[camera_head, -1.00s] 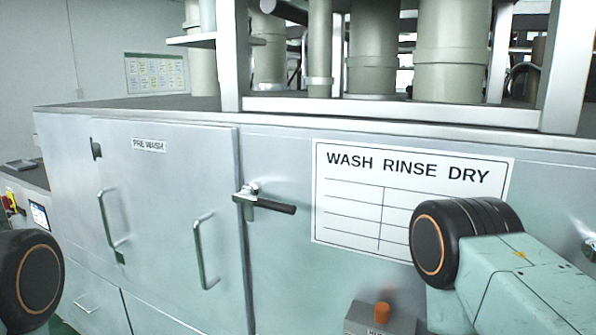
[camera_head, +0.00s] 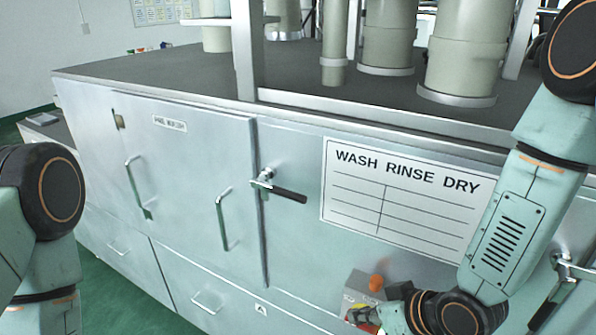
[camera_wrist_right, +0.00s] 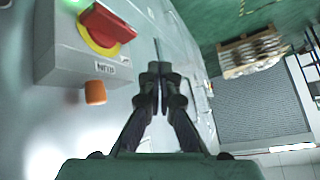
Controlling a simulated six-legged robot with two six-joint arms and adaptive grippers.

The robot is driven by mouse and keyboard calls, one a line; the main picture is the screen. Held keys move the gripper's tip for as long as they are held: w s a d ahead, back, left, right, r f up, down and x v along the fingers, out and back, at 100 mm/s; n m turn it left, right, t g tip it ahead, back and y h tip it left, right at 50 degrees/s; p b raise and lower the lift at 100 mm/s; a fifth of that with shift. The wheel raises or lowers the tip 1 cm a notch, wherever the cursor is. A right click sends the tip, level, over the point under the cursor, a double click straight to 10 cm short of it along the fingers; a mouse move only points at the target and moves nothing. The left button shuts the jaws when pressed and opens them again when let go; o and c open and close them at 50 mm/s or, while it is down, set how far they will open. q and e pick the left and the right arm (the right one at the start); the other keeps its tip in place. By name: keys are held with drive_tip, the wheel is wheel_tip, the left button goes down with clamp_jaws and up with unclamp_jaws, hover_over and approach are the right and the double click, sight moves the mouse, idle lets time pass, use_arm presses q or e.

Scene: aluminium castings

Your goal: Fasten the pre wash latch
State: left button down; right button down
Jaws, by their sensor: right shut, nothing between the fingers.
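The pre wash latch (camera_head: 280,189) is a metal hub with a black handle on the machine front, at the right edge of the pre wash door (camera_head: 185,185). Its handle points right and slightly down, away from the door. The door looks closed, flush with the front. My right gripper (camera_wrist_right: 162,72) is shut and empty in the right wrist view, beside the grey button box (camera_wrist_right: 75,55). In the head view my right forearm reaches down to this box, below and right of the latch. The left arm shows only at the left edge; its gripper is out of view.
The button box (camera_head: 362,287) has an orange knob and a red stop button, and sticks out below the WASH RINSE DRY sign (camera_head: 400,200). Two bar handles stand on the door. Another latch (camera_head: 566,268) is partly visible at right. A loaded pallet (camera_wrist_right: 250,52) stands beyond.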

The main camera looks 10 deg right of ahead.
drive_tip(key=w+a+r+n+t+y, duration=0.1)
drive_tip(key=w+r+n+y, duration=0.2)
drive_tip(key=r, duration=0.9)
drive_tip(key=w+a+r+n+t+y, duration=0.1)
drive_tip(key=w+r+n, duration=0.4)
drive_tip(key=r, duration=0.8)
drive_tip(key=t+y, duration=0.1)
drive_tip(key=y, duration=0.1)
drive_tip(key=shift+w+a+n+y, duration=0.15)
drive_tip(key=shift+w+n+y, duration=0.15)
drive_tip(key=shift+w+n, duration=0.1)
drive_tip(key=shift+s+a+r, duration=0.1)
drive_tip(key=shift+s+a, duration=0.05)
drive_tip(key=shift+s, duration=0.05)
drive_tip(key=shift+w+a, duration=0.1)
